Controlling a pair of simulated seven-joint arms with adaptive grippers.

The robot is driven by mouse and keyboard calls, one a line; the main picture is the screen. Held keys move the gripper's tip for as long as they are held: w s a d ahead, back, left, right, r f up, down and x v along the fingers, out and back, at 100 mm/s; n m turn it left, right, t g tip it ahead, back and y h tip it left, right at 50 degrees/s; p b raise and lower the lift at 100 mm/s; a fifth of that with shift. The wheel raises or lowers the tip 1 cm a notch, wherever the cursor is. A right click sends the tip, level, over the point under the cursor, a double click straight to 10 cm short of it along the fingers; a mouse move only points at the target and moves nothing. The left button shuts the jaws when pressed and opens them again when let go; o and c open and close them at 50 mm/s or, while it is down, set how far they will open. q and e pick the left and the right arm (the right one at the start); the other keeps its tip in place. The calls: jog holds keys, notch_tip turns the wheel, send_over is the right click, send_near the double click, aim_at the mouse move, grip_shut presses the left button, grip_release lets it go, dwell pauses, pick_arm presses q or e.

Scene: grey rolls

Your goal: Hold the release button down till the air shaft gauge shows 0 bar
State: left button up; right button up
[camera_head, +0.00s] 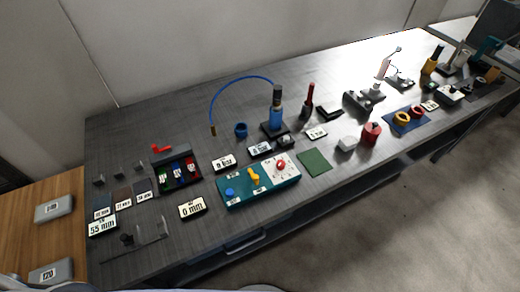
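A blue upright cylinder with a dark top, which looks like the air shaft (276,115), stands on a dark base at the middle of the bench. A blue hose (240,79) arches left from near its top to a brass-coloured end. Small white displays lie near it: one to the left (224,162) and one in front (260,150). Their digits are too small to read surely. A small dark block (285,141) sits beside the base; I cannot tell whether it carries the release button. Neither of my grippers is in view.
A teal control box (235,197) with blue, yellow and red controls lies in front. A display reading 0 mm (192,207) lies left of it. A green mat (314,161) and red canister (371,134) are to the right. A dark tray (177,176) is left. Bare bench (150,110) lies behind.

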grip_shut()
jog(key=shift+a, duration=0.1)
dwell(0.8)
